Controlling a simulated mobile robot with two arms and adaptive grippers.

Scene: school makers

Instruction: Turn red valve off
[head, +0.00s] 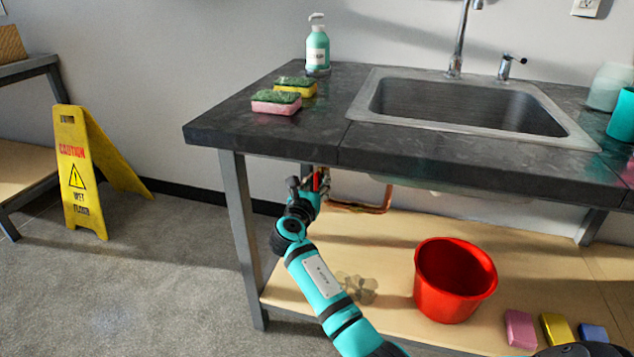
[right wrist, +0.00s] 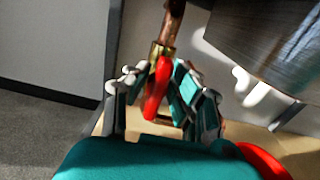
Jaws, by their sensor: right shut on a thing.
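The red valve handle (right wrist: 156,92) sits on a brass fitting at the lower end of a copper pipe (right wrist: 172,22) in the right wrist view. In the head view a small part of the red valve (head: 317,181) shows under the counter, left of the sink. My right gripper (right wrist: 155,100) has its fingers on either side of the red handle and is shut on it. In the head view my right gripper (head: 310,188) reaches under the counter's front edge and hides most of the valve.
The dark counter (head: 250,130) with the sink (head: 460,100) lies above my right arm. A red bucket (head: 455,282) and several sponges stand on the lower shelf (head: 400,235). A table leg (head: 241,235) is left of my arm. A yellow caution sign (head: 85,170) stands on the floor.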

